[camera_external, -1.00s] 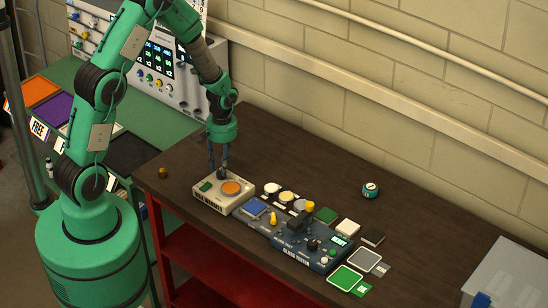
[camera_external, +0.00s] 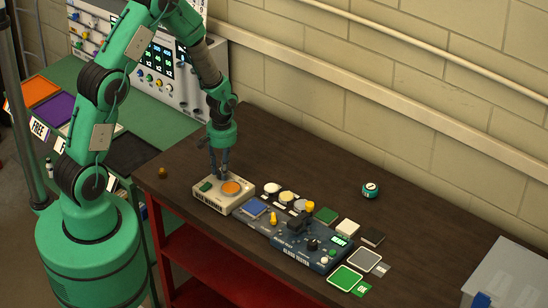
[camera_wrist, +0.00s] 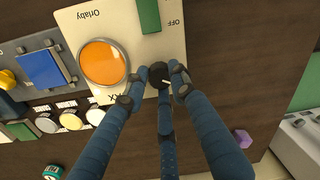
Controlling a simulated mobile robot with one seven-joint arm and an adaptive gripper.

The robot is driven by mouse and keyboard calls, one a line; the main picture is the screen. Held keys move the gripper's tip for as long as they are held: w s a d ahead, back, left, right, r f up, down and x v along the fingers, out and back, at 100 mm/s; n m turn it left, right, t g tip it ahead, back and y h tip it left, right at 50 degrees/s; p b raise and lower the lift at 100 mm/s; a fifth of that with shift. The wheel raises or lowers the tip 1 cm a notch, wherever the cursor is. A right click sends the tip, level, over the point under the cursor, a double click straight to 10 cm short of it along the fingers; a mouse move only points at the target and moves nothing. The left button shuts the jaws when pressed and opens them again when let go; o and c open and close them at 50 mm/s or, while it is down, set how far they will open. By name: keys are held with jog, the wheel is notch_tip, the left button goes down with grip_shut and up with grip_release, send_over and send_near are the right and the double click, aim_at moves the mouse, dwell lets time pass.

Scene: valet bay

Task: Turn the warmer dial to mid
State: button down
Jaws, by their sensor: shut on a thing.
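The warmer (camera_external: 211,203) is a cream box on the dark table, with a round orange plate (camera_external: 232,188) and a green switch (camera_external: 205,187) on top. In the wrist view the warmer (camera_wrist: 72,22) fills the upper middle, with the orange plate (camera_wrist: 103,62) left of the dial. The dial (camera_wrist: 158,73) is a small black knob with a light pointer mark on it.
Right of the warmer stand a blue pad (camera_external: 252,208), small round pots (camera_external: 272,188) and a dark blue tester box (camera_external: 300,251). A green-and-white round item (camera_external: 370,190) sits farther back. The table behind the warmer is clear.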

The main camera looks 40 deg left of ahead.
jog(key=shift+m, duration=0.4)
jog(key=m, duration=0.5)
jog(key=shift+s, duration=0.1)
jog(key=m, duration=0.6)
jog(key=shift+t, duration=0.3)
jog(key=c, duration=1.7)
grip_release()
jog(key=shift+r, duration=0.15)
jog(key=shift+s+d+r, duration=0.1)
jog(key=shift+d+r, duration=0.05)
jog(key=shift+r, duration=2.8)
jog(key=shift+s+d+r, duration=0.1)
jog(key=shift+r, duration=2.8)
